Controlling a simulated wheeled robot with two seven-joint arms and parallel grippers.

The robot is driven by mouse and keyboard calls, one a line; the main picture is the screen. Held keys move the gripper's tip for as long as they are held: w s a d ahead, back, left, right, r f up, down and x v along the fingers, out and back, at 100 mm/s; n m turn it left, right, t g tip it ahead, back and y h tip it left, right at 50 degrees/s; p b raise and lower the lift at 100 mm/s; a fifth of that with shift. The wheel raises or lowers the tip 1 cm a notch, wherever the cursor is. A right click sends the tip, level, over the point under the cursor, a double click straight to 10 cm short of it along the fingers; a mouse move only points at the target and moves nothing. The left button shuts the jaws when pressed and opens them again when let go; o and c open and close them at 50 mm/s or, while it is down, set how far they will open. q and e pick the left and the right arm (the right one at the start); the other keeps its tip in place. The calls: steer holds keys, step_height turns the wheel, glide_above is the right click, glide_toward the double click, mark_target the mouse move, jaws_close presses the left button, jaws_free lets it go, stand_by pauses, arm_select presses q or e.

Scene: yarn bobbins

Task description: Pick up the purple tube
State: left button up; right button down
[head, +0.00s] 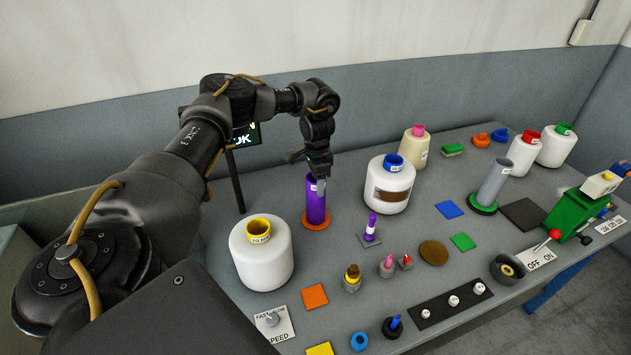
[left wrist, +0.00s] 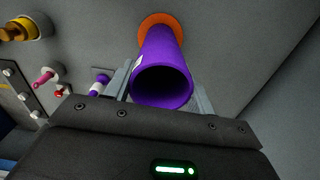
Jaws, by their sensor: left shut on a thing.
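The purple tube (head: 316,203) stands upright on an orange round base (head: 317,223) towards the back of the table. In the left wrist view the tube (left wrist: 163,72) shows its open hollow end close to me, with the orange base (left wrist: 160,20) beyond it. My left gripper (head: 318,176) is at the top of the tube, reaching down from above. In the left wrist view its fingers (left wrist: 162,92) lie on both sides of the tube, shut on it. The tube still appears to be at its base; a gap beneath it cannot be made out. My right gripper is not in view.
A white bobbin with a yellow top (head: 262,255) stands left of the tube, and one with a blue top (head: 389,187) stands right. A small purple-and-white peg (head: 371,228) is in front. A grey tube (head: 493,183) stands on a green base further right.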

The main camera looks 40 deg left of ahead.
arm_select(q)
steer(key=shift+r, duration=0.1)
step_height(320, 180, up, 10)
steer(key=shift+b, duration=0.3)
stand_by(0.4)
